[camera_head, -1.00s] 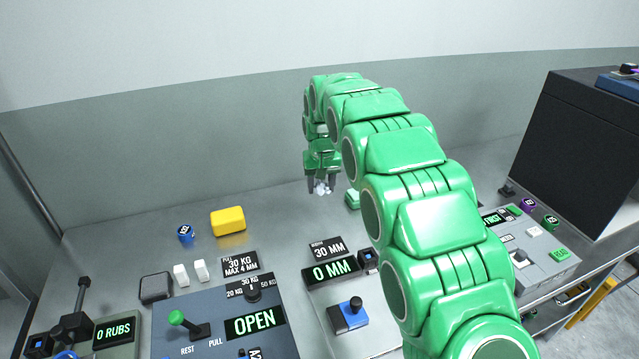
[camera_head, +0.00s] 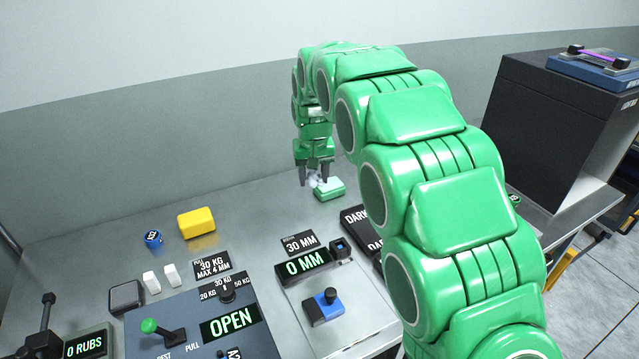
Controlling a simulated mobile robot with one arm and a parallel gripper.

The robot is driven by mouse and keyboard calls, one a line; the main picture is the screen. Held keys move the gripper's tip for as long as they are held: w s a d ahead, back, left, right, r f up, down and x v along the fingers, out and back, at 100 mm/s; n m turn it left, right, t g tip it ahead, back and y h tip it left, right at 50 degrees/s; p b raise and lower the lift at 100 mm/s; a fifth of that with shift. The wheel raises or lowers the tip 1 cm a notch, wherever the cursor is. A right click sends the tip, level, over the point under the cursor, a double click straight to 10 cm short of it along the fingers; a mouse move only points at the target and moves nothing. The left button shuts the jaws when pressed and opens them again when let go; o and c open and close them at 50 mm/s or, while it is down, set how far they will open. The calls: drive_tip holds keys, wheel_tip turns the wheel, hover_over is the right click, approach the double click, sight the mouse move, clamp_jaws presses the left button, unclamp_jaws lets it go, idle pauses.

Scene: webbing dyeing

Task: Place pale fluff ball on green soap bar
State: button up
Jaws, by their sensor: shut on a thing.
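The pale fluff ball (camera_head: 314,180) is small and whitish, and shows between the fingertips of my gripper (camera_head: 314,179). My gripper points down and is shut on it. The green soap bar (camera_head: 330,192) is a pale green block on the bench, just right of and in front of the fingertips. The fluff ball overlaps the bar's left edge in the picture; I cannot tell whether they touch. My green arm reaches in from the lower right and hides part of the bench.
A panel reading "0 MM" (camera_head: 302,262) and one reading "OPEN" (camera_head: 230,321) stand in front. A dark cabinet (camera_head: 545,125) is at right. Bench between yellow block and soap is clear.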

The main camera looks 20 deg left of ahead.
drive_tip(key=w+d+r+m, duration=0.1)
drive_tip(key=w+d+r, duration=0.15)
drive_tip(key=d, duration=0.25)
hover_over(330, 183)
drive_tip(key=shift+s+d+f, duration=0.1)
drive_tip(key=shift+s+f, duration=0.05)
drive_tip(key=shift+f, duration=1.4)
drive_tip(key=shift+s+a+f, duration=0.1)
drive_tip(key=shift+s+f, duration=0.05)
drive_tip(key=shift+f, duration=1.45)
drive_tip(key=shift+s+d+f, duration=0.1)
drive_tip(key=shift+s+f, duration=0.05)
drive_tip(key=shift+f, duration=1.4)
drive_tip(key=shift+w+f, duration=0.15)
drive_tip(key=shift+w+f, duration=0.15)
drive_tip(key=shift+f, duration=1.5)
drive_tip(key=shift+f, duration=0.1)
drive_tip(key=o, duration=1)
